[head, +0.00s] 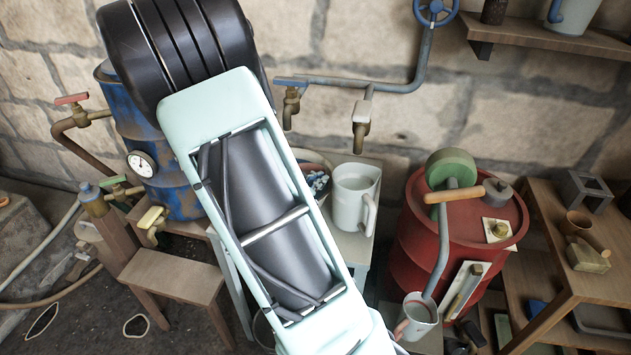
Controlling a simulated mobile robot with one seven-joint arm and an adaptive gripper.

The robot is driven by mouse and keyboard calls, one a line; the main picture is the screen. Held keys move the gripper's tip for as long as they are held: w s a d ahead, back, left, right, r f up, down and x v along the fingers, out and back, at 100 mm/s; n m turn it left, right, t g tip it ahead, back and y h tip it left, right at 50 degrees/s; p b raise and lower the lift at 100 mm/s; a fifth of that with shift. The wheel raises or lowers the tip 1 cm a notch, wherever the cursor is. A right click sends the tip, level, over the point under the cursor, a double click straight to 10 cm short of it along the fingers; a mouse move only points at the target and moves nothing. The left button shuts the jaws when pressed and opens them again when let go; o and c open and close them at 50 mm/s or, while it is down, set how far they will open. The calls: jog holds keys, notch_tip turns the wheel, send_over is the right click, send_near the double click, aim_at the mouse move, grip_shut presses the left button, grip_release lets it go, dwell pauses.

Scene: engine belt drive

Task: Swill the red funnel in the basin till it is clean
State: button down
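I do not see a red funnel; my own pale green arm fills the middle of the view and hides much behind it. My gripper is not in view.
A white jug (354,197) stands right of my arm below a brass tap (361,128). A red drum (463,230) with a crank stands farther right, with a mug (416,317) before it. A wooden stool (173,276) stands left.

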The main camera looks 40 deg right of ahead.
jog(key=shift+s+d+f, duration=0.1)
jog(key=shift+d+f, duration=0.3)
jog(key=shift+d, duration=0.1)
jog(key=shift+a, duration=0.15)
jog(key=shift+s+a+p, duration=0.2)
jog(key=shift+a+p, duration=0.25)
jog(key=shift+a, duration=0.65)
jog(key=shift+s+a+p, duration=0.15)
jog(key=shift+a+p, duration=0.25)
jog(key=shift+a, duration=0.65)
jog(key=shift+w+d+b, duration=0.2)
jog(key=shift+d, duration=0.95)
jog(key=shift+w+d+b, duration=0.2)
jog(key=shift+d, duration=0.95)
jog(key=shift+a, duration=0.15)
